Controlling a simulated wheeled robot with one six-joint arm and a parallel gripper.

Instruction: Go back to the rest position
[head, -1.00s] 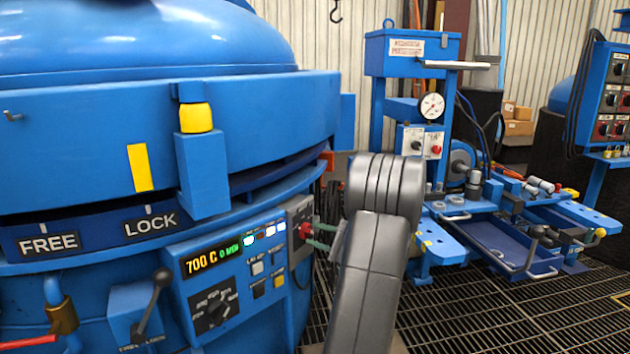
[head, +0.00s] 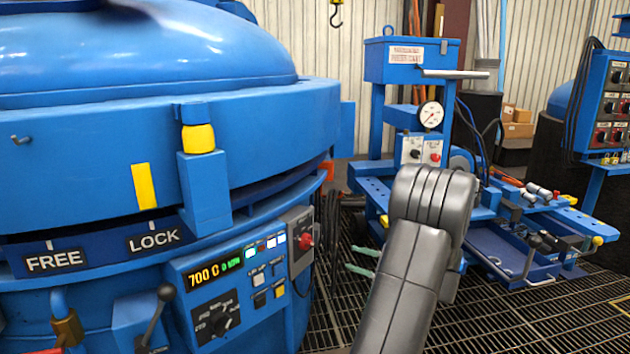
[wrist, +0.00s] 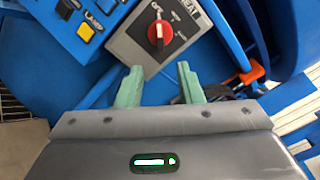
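My gripper (head: 358,259) shows in the head view as two green fingers to the right of the blue pit furnace (head: 250,125), over the floor grating. The wrist view shows its fingers (wrist: 159,72) spread apart with nothing between them, so it is open and empty. Ahead of them in that view is a grey box with a red HEAT knob (wrist: 159,31). In the head view the red knob (head: 305,241) sits on the furnace's right side, clear of the fingers. My forearm hides part of the bench behind it.
The control panel (head: 238,290) reads 700 C. A lever (head: 155,312) sticks out at the furnace's lower front. A blue bench with a gauge (head: 430,115) and a tray (head: 505,250) stands to the right. Open grating (head: 335,300) lies between furnace and bench.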

